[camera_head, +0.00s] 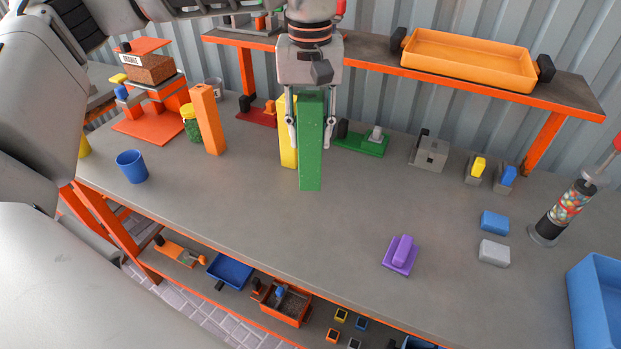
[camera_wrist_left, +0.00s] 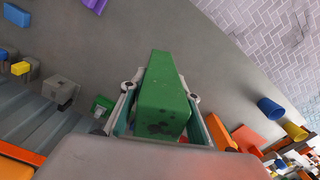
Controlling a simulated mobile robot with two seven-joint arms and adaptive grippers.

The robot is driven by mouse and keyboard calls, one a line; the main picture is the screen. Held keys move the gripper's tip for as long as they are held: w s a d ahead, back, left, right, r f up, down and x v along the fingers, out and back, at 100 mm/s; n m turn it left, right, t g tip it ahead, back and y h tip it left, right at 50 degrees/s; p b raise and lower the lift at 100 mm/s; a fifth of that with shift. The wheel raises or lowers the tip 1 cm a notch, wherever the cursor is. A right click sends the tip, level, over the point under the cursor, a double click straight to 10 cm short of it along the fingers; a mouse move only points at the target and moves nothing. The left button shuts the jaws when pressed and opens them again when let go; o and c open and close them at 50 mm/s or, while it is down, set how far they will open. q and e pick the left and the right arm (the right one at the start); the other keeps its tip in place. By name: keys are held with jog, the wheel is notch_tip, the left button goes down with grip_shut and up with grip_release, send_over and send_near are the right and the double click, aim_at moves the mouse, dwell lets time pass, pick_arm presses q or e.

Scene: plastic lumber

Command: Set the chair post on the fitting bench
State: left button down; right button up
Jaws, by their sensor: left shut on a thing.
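The green post (camera_head: 311,150), which I take to be the chair post, hangs upright in my left gripper (camera_head: 311,118). The gripper's two fingers are shut on the post's upper part, one on each side. In the left wrist view the green post (camera_wrist_left: 163,85) runs away from the palm between the fingers (camera_wrist_left: 160,102). The grey-topped bench (camera_head: 270,220), likely the fitting bench, lies below. I cannot tell whether the post's lower end touches the bench top. My right gripper is not in view.
A yellow post (camera_head: 288,152) stands close behind the green one, partly hidden. An orange post (camera_head: 207,120) and blue cup (camera_head: 131,166) stand to the left. A purple block (camera_head: 401,256) lies right of centre. The front middle of the bench is clear. A raised shelf (camera_head: 375,62) runs behind.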

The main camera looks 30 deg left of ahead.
aim_at(311, 175)
pick_arm(q)
notch_tip(311, 175, down, 6)
jog(key=shift+f, duration=2.45)
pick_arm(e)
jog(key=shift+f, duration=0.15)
pick_arm(q)
jog(key=shift+f, duration=0.1)
jog(key=c, duration=1.6)
grip_release()
jog(key=shift+o, duration=0.5)
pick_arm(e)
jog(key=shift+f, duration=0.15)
pick_arm(q)
notch_tip(311, 175, up, 12)
jog(key=shift+r, duration=0.1)
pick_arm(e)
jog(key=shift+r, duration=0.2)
